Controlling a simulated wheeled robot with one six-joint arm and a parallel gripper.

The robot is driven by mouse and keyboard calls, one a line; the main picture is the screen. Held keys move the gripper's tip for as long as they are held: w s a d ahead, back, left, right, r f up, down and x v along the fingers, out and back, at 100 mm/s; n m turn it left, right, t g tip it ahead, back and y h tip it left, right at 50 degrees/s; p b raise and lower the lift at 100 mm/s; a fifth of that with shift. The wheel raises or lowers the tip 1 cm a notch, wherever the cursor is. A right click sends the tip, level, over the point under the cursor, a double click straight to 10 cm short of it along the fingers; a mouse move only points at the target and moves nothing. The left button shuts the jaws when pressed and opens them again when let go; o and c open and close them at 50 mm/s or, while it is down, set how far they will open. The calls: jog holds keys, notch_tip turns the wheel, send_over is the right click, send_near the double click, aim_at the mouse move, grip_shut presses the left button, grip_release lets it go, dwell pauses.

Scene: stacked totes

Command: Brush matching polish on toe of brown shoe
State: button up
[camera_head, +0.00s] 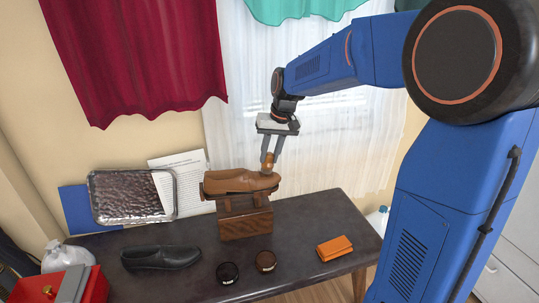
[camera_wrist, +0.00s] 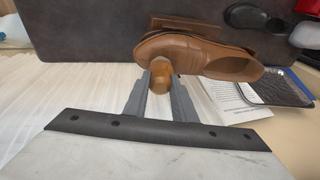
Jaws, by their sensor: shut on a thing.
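A brown shoe (camera_head: 238,181) lies on a wooden shoe stand (camera_head: 245,220) on the dark table, toe pointing right. The shoe also shows in the wrist view (camera_wrist: 190,52). My gripper (camera_head: 270,157) is above the toe, pointing down. It is shut on a small brush with a rounded brown wooden handle (camera_wrist: 161,70). The brush's lower end is at the toe; bristles are hidden, and I cannot tell whether they touch the leather. A dark tin (camera_head: 228,272) and a brown tin (camera_head: 265,261) stand in front of the stand.
A black shoe (camera_head: 160,257) lies left of the tins. An orange folded cloth or case (camera_head: 334,248) lies at the right. A foil-like tray (camera_head: 130,196) and a printed sheet (camera_head: 185,170) lean at the back left. A red box (camera_head: 92,289) stands front left.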

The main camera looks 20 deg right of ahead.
jog(key=shift+s, duration=0.45)
jog(key=shift+s, duration=0.2)
jog(key=shift+s, duration=0.5)
jog(key=shift+w, duration=0.1)
jog(key=shift+w, duration=0.6)
jog(key=shift+w, duration=0.15)
jog(key=shift+w+f, duration=0.1)
jog(key=shift+w, duration=0.45)
jog(key=shift+s, duration=0.1)
jog(key=shift+s, duration=0.6)
